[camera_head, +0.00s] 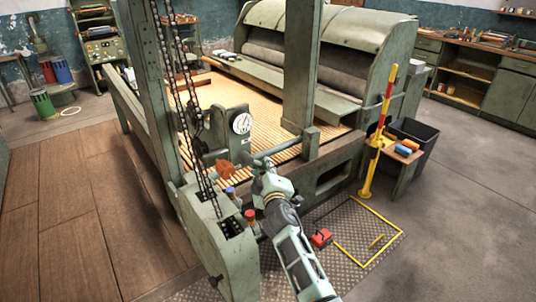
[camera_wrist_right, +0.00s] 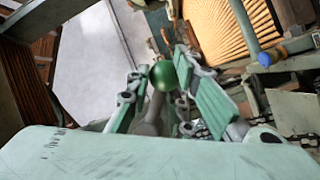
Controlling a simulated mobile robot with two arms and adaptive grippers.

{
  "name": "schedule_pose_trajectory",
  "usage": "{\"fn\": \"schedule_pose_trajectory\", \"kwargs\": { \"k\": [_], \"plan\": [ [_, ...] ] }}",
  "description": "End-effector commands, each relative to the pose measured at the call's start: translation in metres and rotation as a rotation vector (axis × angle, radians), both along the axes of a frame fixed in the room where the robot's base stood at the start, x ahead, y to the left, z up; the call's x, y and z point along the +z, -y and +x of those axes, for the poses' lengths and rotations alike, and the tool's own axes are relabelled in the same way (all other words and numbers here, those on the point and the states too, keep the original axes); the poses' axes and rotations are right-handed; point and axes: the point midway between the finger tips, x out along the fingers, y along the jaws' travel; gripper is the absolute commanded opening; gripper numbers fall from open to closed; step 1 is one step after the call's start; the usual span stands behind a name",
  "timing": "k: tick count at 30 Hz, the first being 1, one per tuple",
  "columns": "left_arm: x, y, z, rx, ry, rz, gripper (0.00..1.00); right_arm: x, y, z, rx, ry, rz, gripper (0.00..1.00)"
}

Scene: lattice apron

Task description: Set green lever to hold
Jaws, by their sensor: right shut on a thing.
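The green lever shows in the right wrist view as a dark green ball knob (camera_wrist_right: 163,75) on a grey stem. My right gripper (camera_wrist_right: 160,92) is shut on it, with one pale green finger on each side of the lever. No marking for a hold position is readable. My left gripper is not in view.
A blue-topped lever (camera_head: 230,191) and a red-topped lever (camera_head: 250,214) stand close to my right arm. A dial gauge (camera_head: 241,123) is behind. Chains (camera_head: 185,100) hang at the left.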

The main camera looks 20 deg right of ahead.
Motion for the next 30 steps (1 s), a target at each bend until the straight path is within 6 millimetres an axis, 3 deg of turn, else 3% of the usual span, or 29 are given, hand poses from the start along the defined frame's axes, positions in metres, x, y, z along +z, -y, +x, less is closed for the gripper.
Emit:
{"fn": "schedule_pose_trajectory", "kwargs": {
  "k": [1,3,15,30],
  "plan": [
    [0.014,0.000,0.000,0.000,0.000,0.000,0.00,0.006,-0.007,0.000,0.008,-0.013,0.042,0.00],
    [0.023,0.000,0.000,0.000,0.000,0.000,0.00,0.003,-0.009,-0.001,0.007,-0.036,0.106,0.00],
    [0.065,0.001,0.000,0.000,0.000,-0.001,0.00,-0.009,-0.023,-0.006,0.006,-0.141,0.401,0.00],
    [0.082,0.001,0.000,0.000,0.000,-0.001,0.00,-0.014,-0.030,-0.008,0.007,-0.187,0.544,0.00]
  ]
}}
